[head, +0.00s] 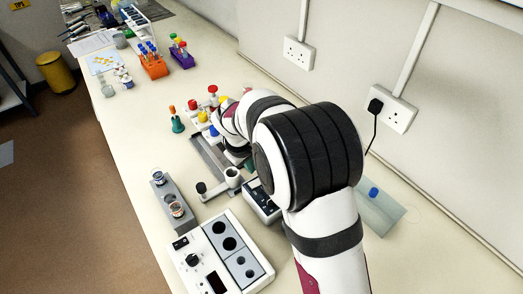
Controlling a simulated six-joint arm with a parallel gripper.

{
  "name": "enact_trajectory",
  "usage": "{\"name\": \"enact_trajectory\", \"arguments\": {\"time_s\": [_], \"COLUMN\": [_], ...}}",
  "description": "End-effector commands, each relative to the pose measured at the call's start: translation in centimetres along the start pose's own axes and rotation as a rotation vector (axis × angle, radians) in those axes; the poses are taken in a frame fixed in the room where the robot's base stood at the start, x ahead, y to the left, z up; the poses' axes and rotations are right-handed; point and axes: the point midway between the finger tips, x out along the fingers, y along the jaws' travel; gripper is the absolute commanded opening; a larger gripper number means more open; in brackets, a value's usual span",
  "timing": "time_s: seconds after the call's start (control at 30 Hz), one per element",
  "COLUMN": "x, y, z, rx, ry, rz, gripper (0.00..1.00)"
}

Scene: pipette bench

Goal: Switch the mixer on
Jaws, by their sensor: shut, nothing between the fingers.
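A small white device with a dark control panel (261,203) stands on the bench, partly hidden behind my arm. It may be the mixer, but I cannot tell for sure. Its switch is too small to make out. My arm reaches over the bench toward the back, with its wrist above the area near the coloured caps. My gripper's fingers are hidden behind the arm, so I cannot see what they touch.
A white block unit (222,258) with round wells and a black knob stands in front. A grey holder (176,205) with small jars is to its left. A green bottle (177,122), an orange rack (153,67) and a purple rack (182,55) stand farther back. A glassy blue-grey plate (380,213) lies right.

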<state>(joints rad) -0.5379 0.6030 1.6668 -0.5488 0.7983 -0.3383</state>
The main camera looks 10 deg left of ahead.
Motion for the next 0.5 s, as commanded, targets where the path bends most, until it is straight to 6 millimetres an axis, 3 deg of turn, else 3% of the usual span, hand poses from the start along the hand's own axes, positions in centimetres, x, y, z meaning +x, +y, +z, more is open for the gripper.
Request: {"name": "enact_trajectory", "arguments": {"time_s": [0.1,0.2,0.5], "x": [2.3,3.4,3.6], "y": [-0.8,-1.0,-1.1], "z": [0.2,0.3,0.4], "rx": [-0.011,-0.009,-0.005], "ry": [-0.003,-0.002,-0.001], "rz": [-0.001,0.0,0.0], "gripper": [0.0,0.0,0.0]}}
